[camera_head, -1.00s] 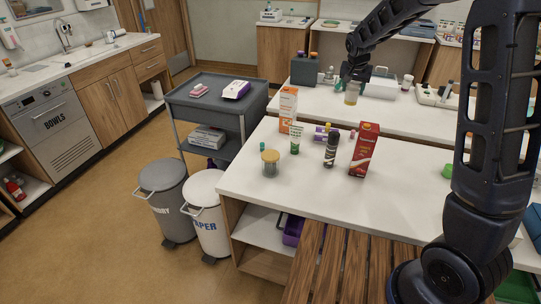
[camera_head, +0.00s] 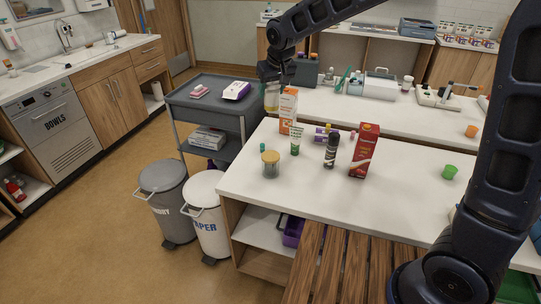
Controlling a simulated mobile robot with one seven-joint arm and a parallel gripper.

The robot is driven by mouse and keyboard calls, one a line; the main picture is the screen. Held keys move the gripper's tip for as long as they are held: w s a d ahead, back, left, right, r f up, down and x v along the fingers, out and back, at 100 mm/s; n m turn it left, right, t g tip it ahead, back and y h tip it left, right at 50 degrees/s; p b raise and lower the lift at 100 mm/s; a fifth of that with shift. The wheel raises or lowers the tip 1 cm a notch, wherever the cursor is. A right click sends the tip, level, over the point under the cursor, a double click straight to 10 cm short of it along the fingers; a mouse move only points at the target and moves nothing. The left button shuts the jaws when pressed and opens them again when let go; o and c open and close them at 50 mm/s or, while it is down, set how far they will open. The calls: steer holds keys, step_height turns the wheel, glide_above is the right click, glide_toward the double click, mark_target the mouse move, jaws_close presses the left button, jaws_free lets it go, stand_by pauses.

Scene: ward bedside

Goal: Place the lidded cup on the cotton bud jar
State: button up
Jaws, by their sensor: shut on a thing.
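My gripper (camera_head: 273,82) is shut on the lidded cup (camera_head: 271,99), a small clear cup with yellowish contents. It holds the cup upright in the air, just left of the orange and white carton's top in the picture. The lid is mostly hidden by the gripper. The cotton bud jar (camera_head: 270,168), clear with a tan lid and greyish contents, stands upright near the front left of the white table. Nothing rests on its lid. The cup appears above and apart from the jar; its exact depth is hard to tell.
On the white table (camera_head: 310,182) near the jar stand the orange and white carton (camera_head: 287,106), a green and white tube (camera_head: 296,139), a dark spray can (camera_head: 331,150) and a tall red carton (camera_head: 364,150). A small teal item (camera_head: 263,147) lies behind the jar. The table's front middle is clear.

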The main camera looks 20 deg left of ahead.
steer(key=shift+s+a+f, duration=0.1)
steer(key=shift+s+f, duration=0.15)
steer(key=shift+f, duration=0.05)
step_height(320, 180, down, 19)
steer(key=shift+f, duration=0.15)
stand_by(0.3)
steer(key=shift+f, duration=0.15)
steer(key=o, duration=1.1)
steer(key=v, duration=1.2)
steer(key=shift+w, duration=0.1)
